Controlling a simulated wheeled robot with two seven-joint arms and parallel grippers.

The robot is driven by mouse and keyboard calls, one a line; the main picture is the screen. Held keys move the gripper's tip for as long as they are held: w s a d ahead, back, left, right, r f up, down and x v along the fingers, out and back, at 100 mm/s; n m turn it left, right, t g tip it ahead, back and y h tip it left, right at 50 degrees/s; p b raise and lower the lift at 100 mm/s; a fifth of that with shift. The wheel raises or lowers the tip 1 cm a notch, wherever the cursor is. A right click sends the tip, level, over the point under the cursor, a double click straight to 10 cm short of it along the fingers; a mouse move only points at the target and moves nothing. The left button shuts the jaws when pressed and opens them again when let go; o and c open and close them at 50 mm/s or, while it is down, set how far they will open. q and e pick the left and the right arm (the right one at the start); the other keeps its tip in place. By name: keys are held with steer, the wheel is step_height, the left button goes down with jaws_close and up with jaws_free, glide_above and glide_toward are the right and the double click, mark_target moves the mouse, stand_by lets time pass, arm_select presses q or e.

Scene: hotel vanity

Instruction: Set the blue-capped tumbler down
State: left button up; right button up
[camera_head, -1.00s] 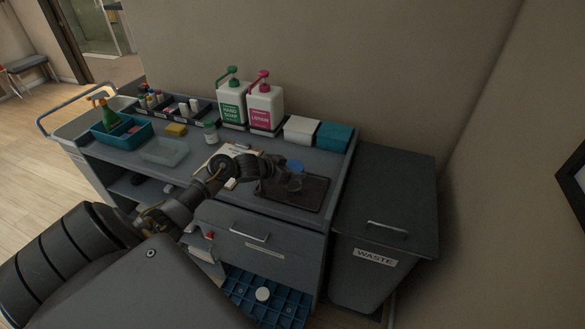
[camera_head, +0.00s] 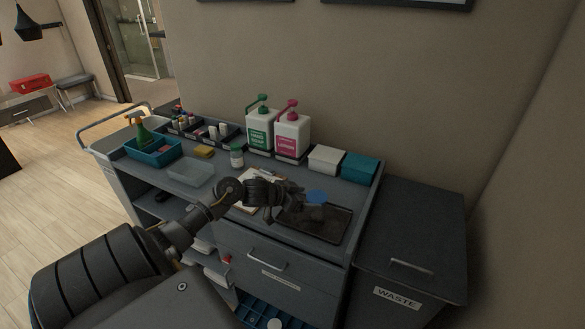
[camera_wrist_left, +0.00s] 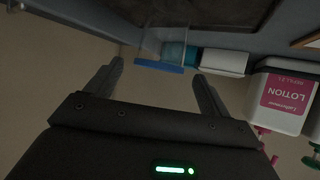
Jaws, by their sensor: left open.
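The blue-capped tumbler (camera_head: 316,197) is at the dark mat (camera_head: 318,225) on the cart top; only its blue cap shows clearly in the head view. In the left wrist view the picture is upside down, and the blue cap (camera_wrist_left: 158,67) sits at the fingertips with the clear body (camera_wrist_left: 152,42) beyond it. My left gripper (camera_head: 293,198) is just left of the cap. Its fingers are open and spread on either side of the cap, with gaps visible. Whether the tumbler's base touches the mat is hard to see. My right gripper is not in view.
A white box (camera_head: 325,158) and a teal box (camera_head: 359,167) stand behind the mat. The soap bottle (camera_head: 259,131) and lotion bottle (camera_head: 291,134) are at the back. A clipboard (camera_head: 245,203) lies left, partly under my arm. The waste bin (camera_head: 415,230) stands right of the cart.

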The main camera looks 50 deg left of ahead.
arm_select(q)
steer(key=b+v, duration=0.1)
steer(key=v, duration=0.6)
stand_by(0.4)
